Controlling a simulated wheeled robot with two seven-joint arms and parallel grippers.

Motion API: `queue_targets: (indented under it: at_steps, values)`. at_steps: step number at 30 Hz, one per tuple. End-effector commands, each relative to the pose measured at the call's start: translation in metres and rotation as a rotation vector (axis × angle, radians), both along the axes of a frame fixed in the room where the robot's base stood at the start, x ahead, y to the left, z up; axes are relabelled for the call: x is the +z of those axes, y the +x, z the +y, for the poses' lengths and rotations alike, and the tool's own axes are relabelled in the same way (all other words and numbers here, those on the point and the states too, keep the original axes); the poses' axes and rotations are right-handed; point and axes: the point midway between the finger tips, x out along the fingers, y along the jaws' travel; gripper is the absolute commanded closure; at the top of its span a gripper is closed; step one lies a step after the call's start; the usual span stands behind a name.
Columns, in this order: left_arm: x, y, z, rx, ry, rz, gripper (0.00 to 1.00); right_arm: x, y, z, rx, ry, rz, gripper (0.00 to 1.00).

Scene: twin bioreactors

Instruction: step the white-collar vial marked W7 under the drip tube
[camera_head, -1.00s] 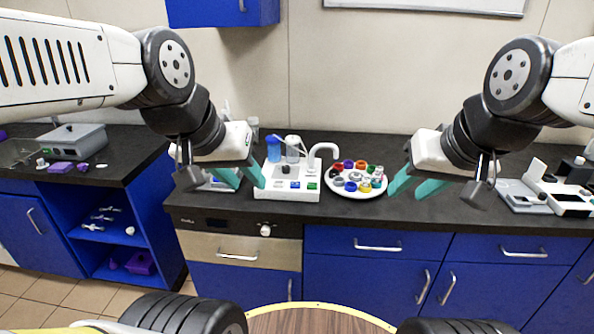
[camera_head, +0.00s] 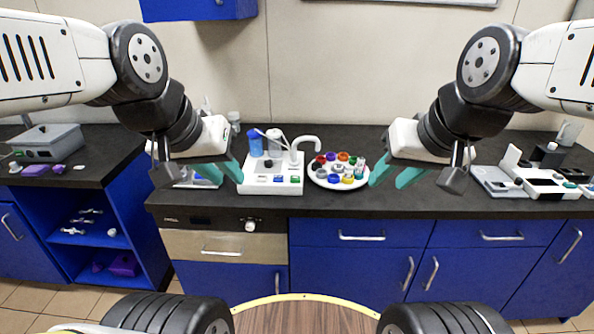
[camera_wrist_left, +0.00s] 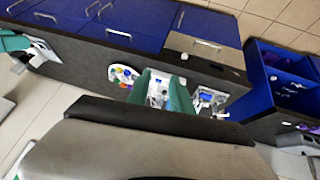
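A round white tray (camera_head: 314,182) on the dark counter holds several small vials with coloured collars. Pale collars show among them, but the W7 marking is too small to read. Left of the tray stands the white bioreactor station (camera_head: 270,188), with a blue vessel (camera_head: 255,143) and a grey-clear vessel (camera_head: 274,146). Its white curved drip tube (camera_head: 306,141) arches toward the tray. My left gripper (camera_head: 222,172) is open and empty, just left of the station; the left wrist view shows its teal fingers apart. My right gripper (camera_head: 395,176) is open and empty, just right of the tray.
Grey and white instruments (camera_head: 538,181) stand on the counter at right. A grey box (camera_head: 47,142) sits on the left counter. Blue drawers (camera_head: 358,236) line the counter front. A round wooden table top (camera_head: 305,318) is low in front. The counter behind the right gripper looks clear.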

Motion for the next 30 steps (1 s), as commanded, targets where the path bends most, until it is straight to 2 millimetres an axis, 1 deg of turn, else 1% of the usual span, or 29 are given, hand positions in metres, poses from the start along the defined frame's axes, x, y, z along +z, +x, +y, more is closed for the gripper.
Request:
queue_targets:
  at_steps: [1,3,4,30]
  values:
    - [0.0,0.0,0.0,0.0,0.0,0.0,0.85,0.0,0.0,0.0,0.0,0.0,0.0,0.64]
    - [0.0,0.0,0.0,0.0,0.0,0.0,0.99,0.0,0.0,0.0,0.0,0.0,0.0,0.64]
    - [0.0,0.0,0.0,0.0,0.0,0.0,1.0,0.0,0.0,0.0,0.0,0.0,0.0,0.64]
    - [0.0,0.0,0.0,0.0,0.0,0.0,1.0,0.0,0.0,0.0,0.0,0.0,0.0,0.64]
